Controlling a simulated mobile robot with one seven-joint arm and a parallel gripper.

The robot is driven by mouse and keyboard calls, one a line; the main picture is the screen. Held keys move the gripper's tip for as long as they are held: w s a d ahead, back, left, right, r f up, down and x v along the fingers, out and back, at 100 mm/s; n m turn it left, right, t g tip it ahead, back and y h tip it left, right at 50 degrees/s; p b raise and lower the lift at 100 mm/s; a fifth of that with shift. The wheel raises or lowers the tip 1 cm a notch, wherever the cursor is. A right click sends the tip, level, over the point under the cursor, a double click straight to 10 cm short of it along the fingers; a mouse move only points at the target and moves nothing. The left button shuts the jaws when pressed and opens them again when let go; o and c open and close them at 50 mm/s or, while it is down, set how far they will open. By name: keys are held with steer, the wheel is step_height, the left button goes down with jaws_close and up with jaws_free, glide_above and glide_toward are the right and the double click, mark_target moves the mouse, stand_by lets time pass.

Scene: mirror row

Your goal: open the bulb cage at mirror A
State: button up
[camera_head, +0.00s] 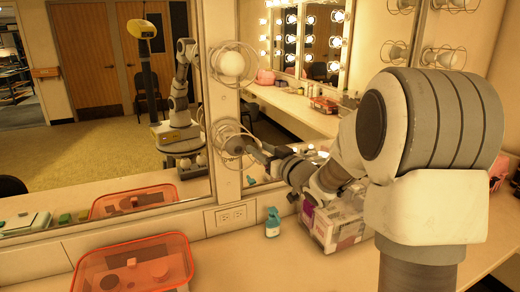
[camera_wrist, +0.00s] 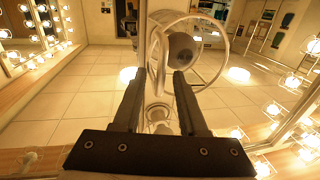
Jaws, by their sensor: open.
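The lower bulb cage (camera_head: 228,136) is a round wire guard on the pale post between two mirrors. It holds a dull, unlit-looking bulb. My gripper (camera_head: 256,152) is at the right of this cage, very close to it, with its jaws open. In the wrist view, my gripper (camera_wrist: 160,76) shows two dark fingers apart, with the wire cage (camera_wrist: 222,62) and its dark bulb (camera_wrist: 181,48) just beyond the tips. I see nothing held between the fingers. I cannot tell whether wire touches a finger, or whether the cage is latched.
An upper cage with a pale bulb (camera_head: 232,64) is above on the same post. On the counter are an orange tray (camera_head: 90,280), a small teal bottle (camera_head: 272,222) and a clear organizer box (camera_head: 340,232) below my arm. An outlet (camera_head: 232,216) is under the post.

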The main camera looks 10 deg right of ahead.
steer(key=shift+w, duration=0.1)
jaws_close()
stand_by(1.4)
